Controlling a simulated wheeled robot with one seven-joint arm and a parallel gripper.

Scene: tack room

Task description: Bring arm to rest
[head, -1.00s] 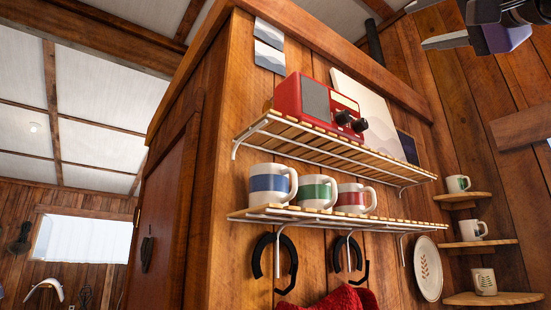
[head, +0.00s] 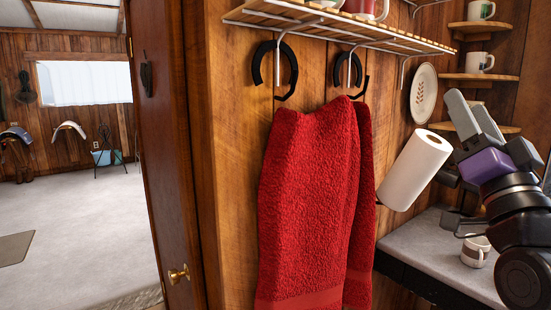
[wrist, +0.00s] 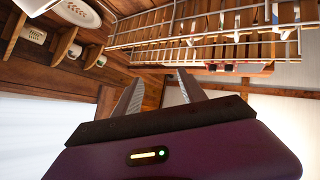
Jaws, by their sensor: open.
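My gripper (head: 472,108) is at the right of the head view, with a purple body, two grey fingers and a dark arm behind it. Its fingers point up and are apart, with nothing between them. It is above the grey counter (head: 425,240) and to the right of the paper towel roll (head: 415,170), in front of the corner shelves. In the wrist view the two fingers (wrist: 158,88) are also spread and empty, with the underside of the slatted wire rack (wrist: 210,30) beyond them.
A red towel (head: 312,200) hangs below the slatted shelf (head: 340,28). A mug (head: 476,251) stands on the counter close to my arm. Mugs stand on the corner shelves (head: 480,77). A plate (head: 423,93) hangs on the wall. Open floor (head: 75,230) lies at the left.

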